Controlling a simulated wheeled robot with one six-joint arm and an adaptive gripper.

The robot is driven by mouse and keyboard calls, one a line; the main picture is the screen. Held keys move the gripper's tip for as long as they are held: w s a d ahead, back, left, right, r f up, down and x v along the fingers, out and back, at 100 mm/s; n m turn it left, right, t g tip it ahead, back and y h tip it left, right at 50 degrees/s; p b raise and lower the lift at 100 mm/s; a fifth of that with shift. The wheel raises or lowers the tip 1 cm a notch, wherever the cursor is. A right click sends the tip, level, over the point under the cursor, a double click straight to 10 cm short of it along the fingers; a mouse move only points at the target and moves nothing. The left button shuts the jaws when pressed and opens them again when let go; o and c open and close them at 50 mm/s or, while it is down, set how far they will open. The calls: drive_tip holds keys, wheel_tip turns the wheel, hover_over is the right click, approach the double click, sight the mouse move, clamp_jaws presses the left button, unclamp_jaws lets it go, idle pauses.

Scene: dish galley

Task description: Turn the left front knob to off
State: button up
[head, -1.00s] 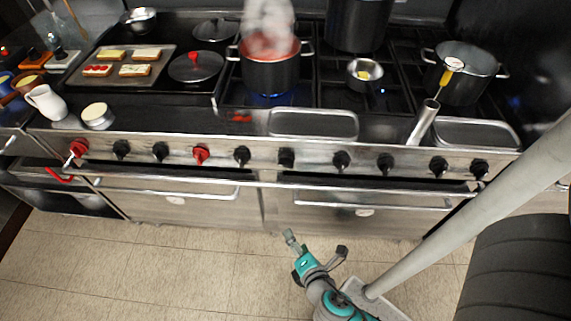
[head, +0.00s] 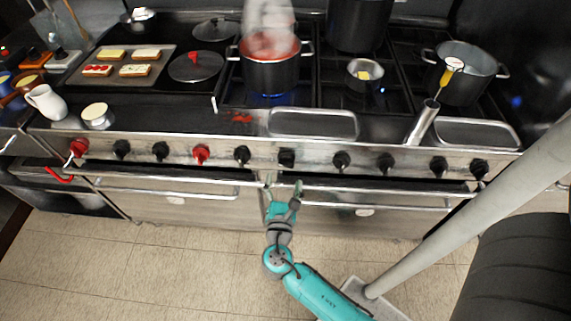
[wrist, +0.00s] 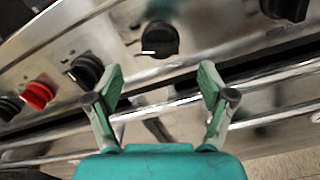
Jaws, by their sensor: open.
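A row of knobs runs along the range's steel front panel; no label shows which one is the left front knob. A black knob (head: 286,158) is straight ahead of my gripper (head: 284,184). In the wrist view this black knob (wrist: 160,38) is beyond and between the fingertips, with a white pointer mark lying roughly sideways. My gripper (wrist: 160,82) is open, empty and apart from the knob. Another black knob (wrist: 87,70) and a red knob (wrist: 38,94) are to its left. A blue flame (head: 272,96) shows under the steaming red-filled pot (head: 270,72).
Steel oven handle rails (head: 370,206) run below the knobs, close to my gripper. A white pitcher (head: 47,102) is at left.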

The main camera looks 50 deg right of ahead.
sight(286, 163)
drive_tip(key=x, duration=0.6)
drive_tip(key=shift+w+d, duration=0.15)
drive_tip(key=shift+d, duration=0.15)
drive_tip(key=c, duration=1.2)
